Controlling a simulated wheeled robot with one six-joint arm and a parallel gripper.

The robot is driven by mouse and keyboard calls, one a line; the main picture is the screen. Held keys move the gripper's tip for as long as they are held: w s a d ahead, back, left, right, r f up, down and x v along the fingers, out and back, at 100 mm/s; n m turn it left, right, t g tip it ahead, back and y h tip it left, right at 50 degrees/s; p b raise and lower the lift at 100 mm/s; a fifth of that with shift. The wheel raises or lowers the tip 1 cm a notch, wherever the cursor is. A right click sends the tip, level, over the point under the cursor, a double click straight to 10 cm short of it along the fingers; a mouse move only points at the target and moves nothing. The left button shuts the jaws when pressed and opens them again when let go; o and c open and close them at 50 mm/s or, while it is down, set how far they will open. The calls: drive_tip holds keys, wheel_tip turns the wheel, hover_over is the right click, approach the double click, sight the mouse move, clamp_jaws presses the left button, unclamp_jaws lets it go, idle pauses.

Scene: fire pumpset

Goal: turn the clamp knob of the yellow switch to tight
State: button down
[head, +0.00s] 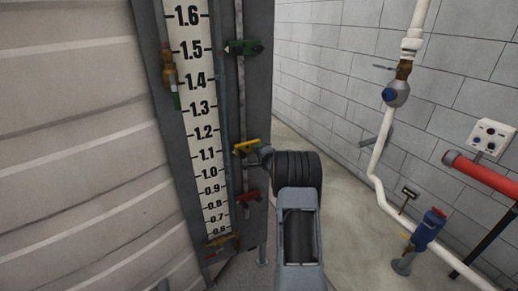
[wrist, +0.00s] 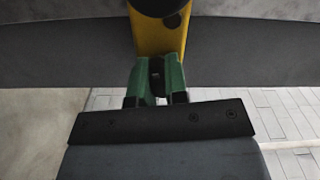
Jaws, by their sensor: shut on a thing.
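The yellow switch (head: 246,146) sits on a thin vertical rod beside the white level scale, near the 1.1 mark. In the wrist view its yellow body (wrist: 158,38) is at the top centre, with a round dark part at its upper end. My gripper (wrist: 156,74) has green fingers closed around a small dark piece, the clamp knob (wrist: 156,68), just below the yellow body. The fingers hide most of the knob, so its turn cannot be told. In the head view my gripper (head: 264,154) reaches the right side of the switch, largely hidden by my wrist.
A green switch (head: 243,47) is higher on the rod and a red switch (head: 248,196) just below. The level scale (head: 199,110) and a corrugated tank (head: 75,150) stand left.

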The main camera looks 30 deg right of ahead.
drive_tip(key=shift+m+p, duration=0.3)
drive_tip(key=shift+m, duration=0.7)
drive_tip(key=c, duration=1.2)
unclamp_jaws()
drive_tip(key=shift+o, duration=0.2)
drive_tip(key=s+a+b, duration=0.2)
drive_tip(key=s+b, duration=0.1)
drive_tip(key=s, duration=1)
drive_tip(key=shift+s, duration=0.35)
drive_tip(key=shift+d, duration=0.1)
